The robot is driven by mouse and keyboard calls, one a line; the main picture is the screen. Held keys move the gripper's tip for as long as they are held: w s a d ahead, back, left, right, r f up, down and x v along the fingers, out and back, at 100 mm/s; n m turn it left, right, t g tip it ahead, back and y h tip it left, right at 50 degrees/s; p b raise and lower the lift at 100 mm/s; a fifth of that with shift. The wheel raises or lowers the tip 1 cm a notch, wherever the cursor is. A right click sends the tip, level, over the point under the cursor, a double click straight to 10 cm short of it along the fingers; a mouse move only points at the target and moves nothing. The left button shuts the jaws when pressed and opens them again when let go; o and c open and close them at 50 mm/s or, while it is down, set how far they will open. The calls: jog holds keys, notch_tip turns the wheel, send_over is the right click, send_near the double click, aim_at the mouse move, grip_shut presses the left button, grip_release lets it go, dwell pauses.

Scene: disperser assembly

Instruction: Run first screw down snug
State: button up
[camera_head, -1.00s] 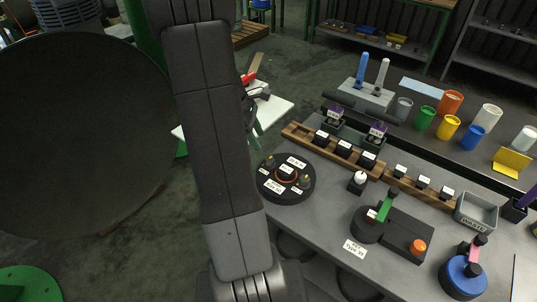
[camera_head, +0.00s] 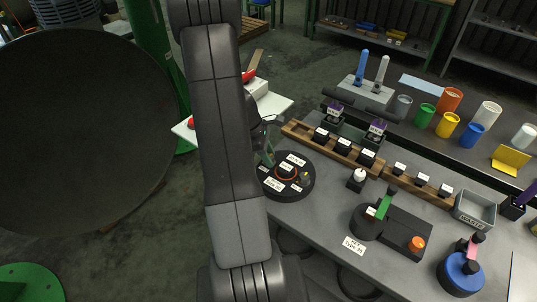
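A round black fixture (camera_head: 286,194) with white labels and an orange-red ring (camera_head: 287,172) sits at the table's left end. One small brass-coloured screw (camera_head: 305,178) stands on its right side. The spot at its upper left, where another brass-coloured screw showed earlier, is now covered by my gripper (camera_head: 267,158). My gripper is partly hidden behind my arm; its greenish-grey finger reaches down to the fixture's upper-left edge. I cannot tell whether it touches or grips the screw there.
Wooden racks (camera_head: 348,151) with labelled black blocks stand behind the fixture. To the right are a white-topped block (camera_head: 357,179), a black device with a green lever (camera_head: 385,205), a grey waste bin (camera_head: 474,210) and a blue round device (camera_head: 462,274). Coloured cups stand at the back.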

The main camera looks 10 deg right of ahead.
jog(key=c, duration=0.6)
jog(key=shift+o, duration=0.2)
jog(key=shift+w+m, duration=0.1)
jog(key=shift+m, duration=0.2)
jog(key=m+g, duration=0.1)
jog(key=m, duration=0.2)
jog(key=shift+m+y, duration=0.3)
jog(key=shift+y, duration=0.1)
jog(key=m, duration=0.2)
jog(key=m+g+y, duration=0.1)
jog(key=m, duration=0.1)
jog(key=shift+m+g+b, duration=0.3)
jog(key=m+y, duration=0.1)
jog(key=m, duration=0.1)
jog(key=m+y, duration=0.1)
jog(key=m, duration=0.2)
jog(key=shift+w+d+g+b, duration=0.1)
jog(key=shift+d+g+b, duration=0.05)
jog(key=shift+g+b, duration=0.15)
jog(key=m+y, duration=0.2)
jog(key=m, duration=0.4)
